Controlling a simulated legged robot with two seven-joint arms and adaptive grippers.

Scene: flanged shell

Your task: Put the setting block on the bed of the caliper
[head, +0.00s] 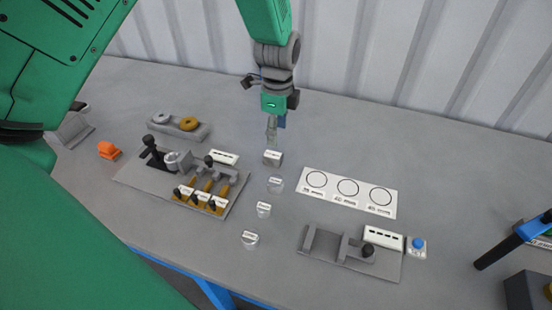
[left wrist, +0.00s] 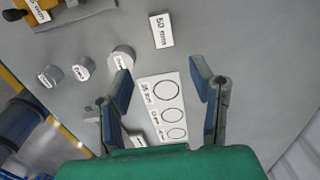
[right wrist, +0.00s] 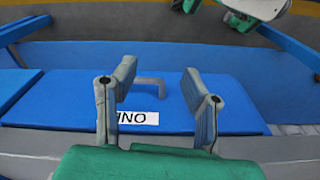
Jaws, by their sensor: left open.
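The setting block is a pale block marked 50 mm (left wrist: 162,30) in the left wrist view. In the head view it appears to be the farthest piece (head: 273,158) of the row on the bench. My left gripper (head: 272,130) is just above and behind it in the head view. In the left wrist view its fingers (left wrist: 162,95) are apart, with nothing between them. The caliper (head: 350,255) is a grey base with upright jaws, a black knob and a white label at front right. My right gripper (right wrist: 158,95) is open and empty over a blue surface.
Three short cylinders (head: 276,184) line up in front of the block. A card with three circles (head: 347,190) lies to their right. A grey fixture with levers (head: 190,185) stands left, near an orange piece (head: 109,150). A blue button (head: 418,245) is beside the caliper.

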